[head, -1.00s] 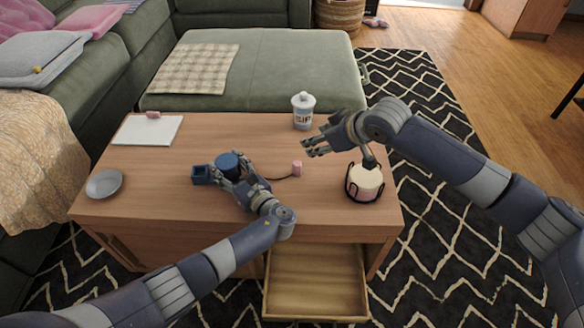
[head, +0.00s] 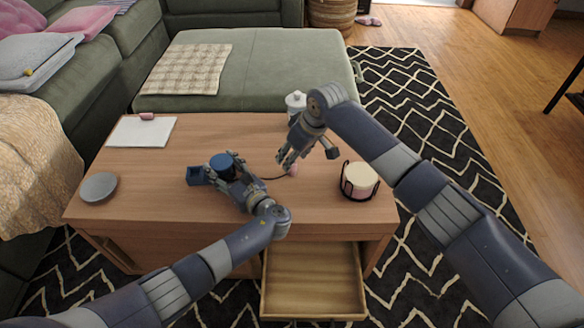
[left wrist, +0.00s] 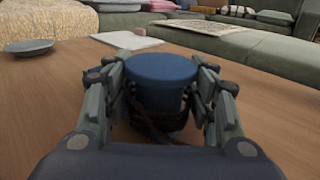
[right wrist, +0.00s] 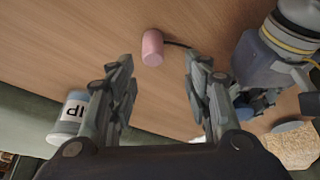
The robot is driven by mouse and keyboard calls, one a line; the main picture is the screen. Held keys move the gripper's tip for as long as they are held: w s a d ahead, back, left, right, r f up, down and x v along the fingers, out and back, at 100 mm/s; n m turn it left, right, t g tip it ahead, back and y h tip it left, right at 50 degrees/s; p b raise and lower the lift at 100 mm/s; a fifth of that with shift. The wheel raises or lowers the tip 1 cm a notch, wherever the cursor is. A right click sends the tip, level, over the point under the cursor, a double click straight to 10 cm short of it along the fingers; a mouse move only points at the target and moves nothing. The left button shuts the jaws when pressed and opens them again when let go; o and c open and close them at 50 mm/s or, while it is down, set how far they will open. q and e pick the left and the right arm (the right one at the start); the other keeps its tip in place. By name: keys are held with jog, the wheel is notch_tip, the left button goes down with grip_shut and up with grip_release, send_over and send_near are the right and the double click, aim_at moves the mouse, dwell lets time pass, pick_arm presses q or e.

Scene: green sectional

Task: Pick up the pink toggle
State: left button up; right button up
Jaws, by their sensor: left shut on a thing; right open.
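The pink toggle (head: 293,170) is on the wooden table top, partly hidden by my right gripper in the head view. It is a small pink cylinder at the end of a thin dark cord; it also shows in the right wrist view (right wrist: 152,48). My right gripper (head: 306,158) is open over it, with the toggle ahead of the gap between its fingers and apart from them. My left gripper (head: 230,172) is shut on a dark round object with a blue top (head: 221,162), from whose side the cord appears to run.
A candle in a black holder (head: 360,181) stands right; a white jar (head: 295,101) is behind the right gripper. A grey bowl (head: 99,187) and white board (head: 141,133) are left. A drawer (head: 312,282) is open in front.

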jog(key=shift+d+x, duration=0.2)
jog(key=shift+x, duration=0.9)
jog(key=shift+d+x, duration=0.25)
jog(key=shift+x, duration=1.75)
jog(key=shift+w, duration=0.1)
jog(key=c, duration=1)
jog(key=shift+c, duration=0.3)
notch_tip(320, 180, up, 10)
jog(key=shift+r, duration=0.1)
